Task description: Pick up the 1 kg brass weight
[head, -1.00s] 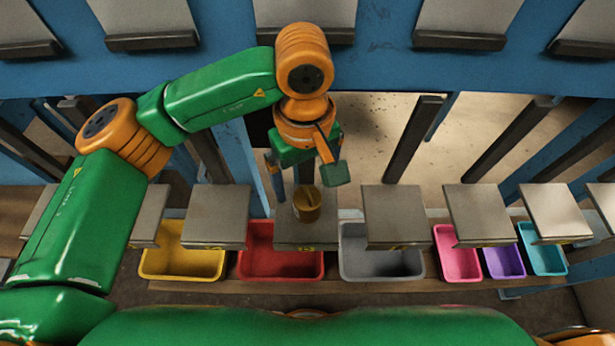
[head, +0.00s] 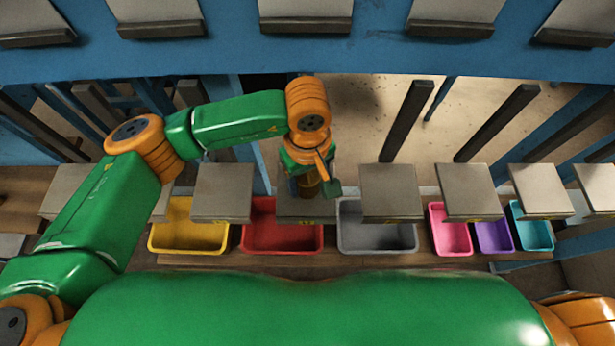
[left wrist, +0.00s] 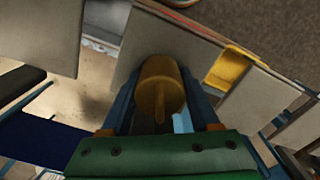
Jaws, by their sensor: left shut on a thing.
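The brass weight (head: 309,186) is a small gold-brown cylinder on the middle grey plate (head: 306,212), above and between the red and grey bins. In the left wrist view the weight (left wrist: 160,88) shows its round top with a bar-like handle. My left gripper (head: 311,184) is over the plate, and its fingers (left wrist: 165,100) lie on both sides of the weight, shut on it. The gripper partly hides the weight in the head view. I cannot tell whether the weight has left the plate. My right gripper is not in view.
Below the row of grey plates stand a yellow bin (head: 187,240), a red bin (head: 282,238), a grey bin (head: 376,238) and smaller pink, purple and teal bins. Neighbouring plates (head: 222,190) and (head: 390,190) flank the middle plate closely. Dark posts (head: 408,120) rise behind.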

